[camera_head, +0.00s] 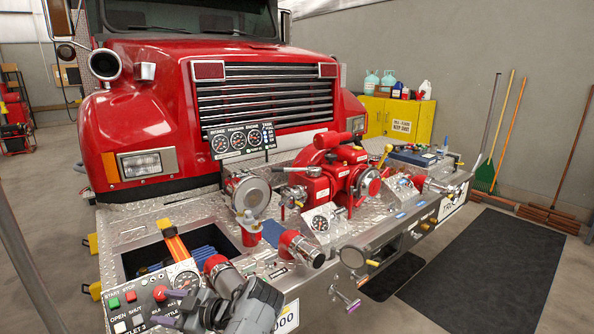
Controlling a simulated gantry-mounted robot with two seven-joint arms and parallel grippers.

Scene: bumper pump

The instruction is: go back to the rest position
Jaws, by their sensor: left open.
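My left gripper (172,308) is at the bottom of the head view, in front of the red truck's bumper. Its dark grey body is to the right and its two purple-tipped fingers point left, spread apart with nothing seen between them. The fingers are over or in front of the right part of a control panel (122,309) with green and red buttons; whether they touch it I cannot tell. They hide part of that panel. My right gripper is not in view.
The diamond-plate bumper (135,222) carries a red pump (325,168), a gauge panel (241,141) and red-capped fittings (301,248). An open bin (205,231) lies behind my gripper. A dark mat (490,265) covers the floor at right. Brooms (507,130) lean on the wall.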

